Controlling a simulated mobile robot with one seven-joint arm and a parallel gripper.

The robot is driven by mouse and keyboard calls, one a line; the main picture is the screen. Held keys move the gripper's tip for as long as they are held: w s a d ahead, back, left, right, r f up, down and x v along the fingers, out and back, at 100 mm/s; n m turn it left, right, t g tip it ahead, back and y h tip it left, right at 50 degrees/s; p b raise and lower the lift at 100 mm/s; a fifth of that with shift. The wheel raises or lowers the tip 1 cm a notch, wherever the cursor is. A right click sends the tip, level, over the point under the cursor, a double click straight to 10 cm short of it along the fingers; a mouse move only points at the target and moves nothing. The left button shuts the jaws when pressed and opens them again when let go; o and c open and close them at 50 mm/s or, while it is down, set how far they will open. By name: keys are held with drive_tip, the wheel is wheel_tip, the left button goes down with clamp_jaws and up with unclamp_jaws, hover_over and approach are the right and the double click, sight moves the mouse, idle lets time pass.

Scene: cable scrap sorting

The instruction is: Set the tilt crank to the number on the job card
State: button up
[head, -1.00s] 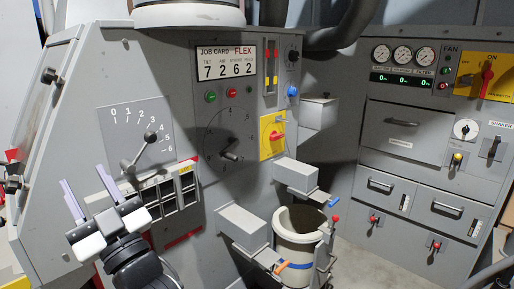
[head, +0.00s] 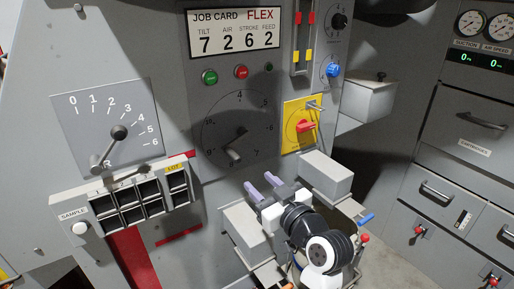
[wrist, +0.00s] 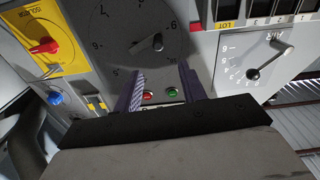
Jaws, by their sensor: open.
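The job card (head: 236,33) reads TILT 7, AIR 2, STROKE 6, FEED 2. Below it is a round numbered dial (head: 210,129) with a dark crank (head: 236,147), its arm pointing down and left in the head view. The crank also shows in the wrist view (wrist: 150,44), beyond my fingers. My gripper (head: 262,185) is open and empty, below and right of the dial, apart from the crank. In the wrist view its two purple fingers (wrist: 163,78) stand apart on either side of the green and red buttons.
The lever plate (head: 68,125) at left, marked AIR in the wrist view, has its own lever. A yellow isolator panel (head: 291,140) with a red knob is right of the dial. The sample rack (head: 127,203) and grey boxes (head: 327,175) jut out below.

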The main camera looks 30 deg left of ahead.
sight(239, 161)
drive_tip(key=p+x, duration=0.2)
drive_tip(key=x, duration=0.4)
drive_tip(key=p+x, duration=0.1)
drive_tip(key=x, duration=0.6)
drive_tip(key=shift+w+a+f+p, duration=0.2)
drive_tip(key=shift+w+p, duration=0.1)
drive_tip(key=shift+p, duration=0.1)
drive_tip(key=shift+c, duration=0.4)
clamp_jaws()
